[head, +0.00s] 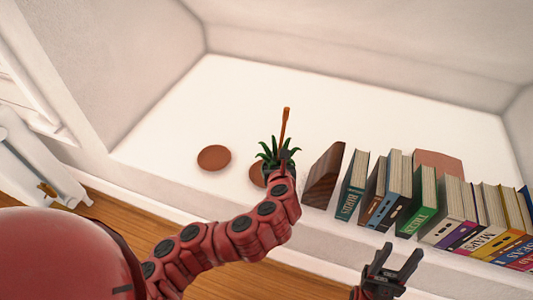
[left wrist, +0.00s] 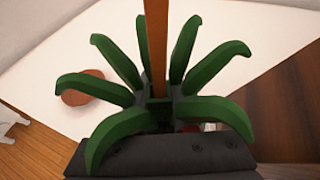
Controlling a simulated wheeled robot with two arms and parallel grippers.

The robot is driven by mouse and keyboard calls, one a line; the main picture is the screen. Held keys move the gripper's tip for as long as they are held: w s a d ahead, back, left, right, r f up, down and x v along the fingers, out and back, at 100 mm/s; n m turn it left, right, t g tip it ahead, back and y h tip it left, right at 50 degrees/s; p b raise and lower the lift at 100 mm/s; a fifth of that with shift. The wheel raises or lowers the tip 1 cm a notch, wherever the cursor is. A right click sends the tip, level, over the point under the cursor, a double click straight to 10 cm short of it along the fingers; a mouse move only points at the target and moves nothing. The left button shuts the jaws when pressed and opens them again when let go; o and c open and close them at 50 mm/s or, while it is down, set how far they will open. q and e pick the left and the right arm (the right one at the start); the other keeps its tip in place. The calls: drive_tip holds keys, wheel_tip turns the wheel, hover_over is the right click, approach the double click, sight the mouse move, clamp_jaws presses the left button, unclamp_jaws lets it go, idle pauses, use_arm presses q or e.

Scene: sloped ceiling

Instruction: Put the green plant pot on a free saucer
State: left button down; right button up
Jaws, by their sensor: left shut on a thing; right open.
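The green plant pot (left wrist: 160,112) holds a spiky green plant (head: 273,153) with an upright orange stick (head: 285,122). My left gripper (head: 279,174) is shut on the pot, whose body is mostly hidden by the gripper. A round brown saucer (head: 214,157) lies bare on the white ledge, left of the plant; it also shows in the left wrist view (left wrist: 82,87). A second brown saucer (head: 256,174) shows partly behind the plant and gripper; I cannot tell whether the pot touches it. My right gripper (head: 391,262) is open and empty, in front of the books.
A dark wooden bookend (head: 324,178) stands just right of the plant, followed by a row of books (head: 395,190). A reddish-brown flat thing (head: 438,160) shows behind the books. The white ledge (head: 230,95) is clear at the back and left.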

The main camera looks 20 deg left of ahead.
use_arm(q)
drive_tip(key=w+a+f+b, duration=0.2)
drive_tip(key=w+a+f, duration=0.2)
drive_tip(key=w+a, duration=0.1)
drive_tip(key=shift+w+b, duration=0.2)
drive_tip(key=shift+b, duration=0.1)
drive_tip(key=c, duration=0.7)
unclamp_jaws()
drive_tip(key=shift+f, duration=0.15)
